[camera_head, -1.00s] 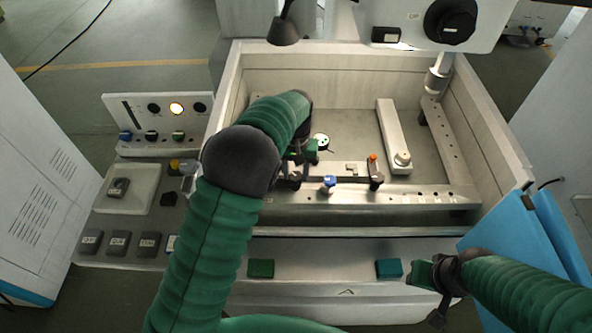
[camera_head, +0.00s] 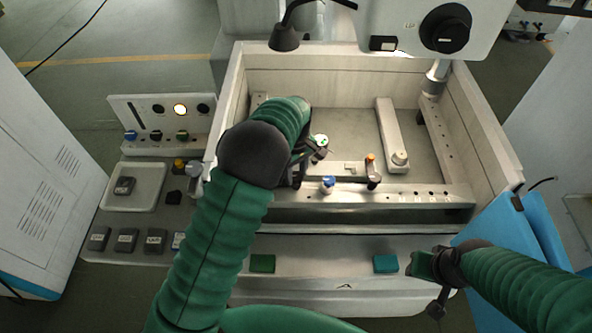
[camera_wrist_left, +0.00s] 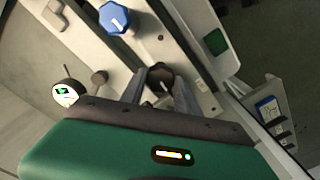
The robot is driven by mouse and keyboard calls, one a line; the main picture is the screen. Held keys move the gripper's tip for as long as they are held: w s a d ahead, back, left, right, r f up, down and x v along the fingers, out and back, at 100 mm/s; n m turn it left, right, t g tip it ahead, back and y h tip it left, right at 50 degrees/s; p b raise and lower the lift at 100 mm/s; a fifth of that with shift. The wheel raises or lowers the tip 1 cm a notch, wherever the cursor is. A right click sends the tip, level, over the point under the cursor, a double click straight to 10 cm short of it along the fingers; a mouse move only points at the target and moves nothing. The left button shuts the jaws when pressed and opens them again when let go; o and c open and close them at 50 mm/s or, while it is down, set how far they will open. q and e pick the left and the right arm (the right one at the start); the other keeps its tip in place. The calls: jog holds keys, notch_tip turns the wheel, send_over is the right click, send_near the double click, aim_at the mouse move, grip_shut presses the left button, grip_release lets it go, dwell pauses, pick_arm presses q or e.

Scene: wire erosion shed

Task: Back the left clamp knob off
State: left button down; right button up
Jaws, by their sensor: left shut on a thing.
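The left clamp knob (camera_wrist_left: 160,76) is dark and round and sits on the pale rail of the work tank, between my left gripper's fingers in the left wrist view. My left gripper (camera_wrist_left: 160,92) is shut on it. In the head view my left gripper (camera_head: 299,178) points down at the rail's left part, and gripper and arm mostly hide the knob. A blue knob (camera_head: 328,183) stands just to the right; it also shows in the left wrist view (camera_wrist_left: 117,18). My right gripper (camera_head: 424,266) is at the lower right, away from the rail; its finger opening is unclear.
A round gauge with a green display (camera_wrist_left: 66,92) is close to my left gripper. A green block (camera_head: 263,263) and a teal block (camera_head: 385,264) lie on the front ledge. Tank walls surround the work area.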

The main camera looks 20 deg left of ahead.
aim_at(296, 175)
pick_arm(q)
jog(key=shift+n, duration=0.3)
dwell(0.4)
jog(key=c, duration=0.9)
grip_release()
jog(key=shift+w, duration=0.1)
jog(key=shift+r, duration=0.1)
notch_tip(296, 175, up, 16)
jog(key=b, duration=0.2)
jog(key=shift+r, duration=0.25)
jog(key=s+a+f+m+t+b, duration=0.1)
jog(key=s+f+m+b, duration=0.1)
jog(key=s+f+m, duration=0.3)
jog(key=s+a+f+m+t+b, duration=0.1)
jog(key=s+f+m, duration=0.5)
jog(key=s+f, duration=0.6)
jog(key=s+a+b, duration=0.1)
jog(key=s+b, duration=0.1)
jog(key=s, duration=0.3)
jog(key=shift+f+t, duration=0.3)
jog(key=shift+f, duration=0.1)
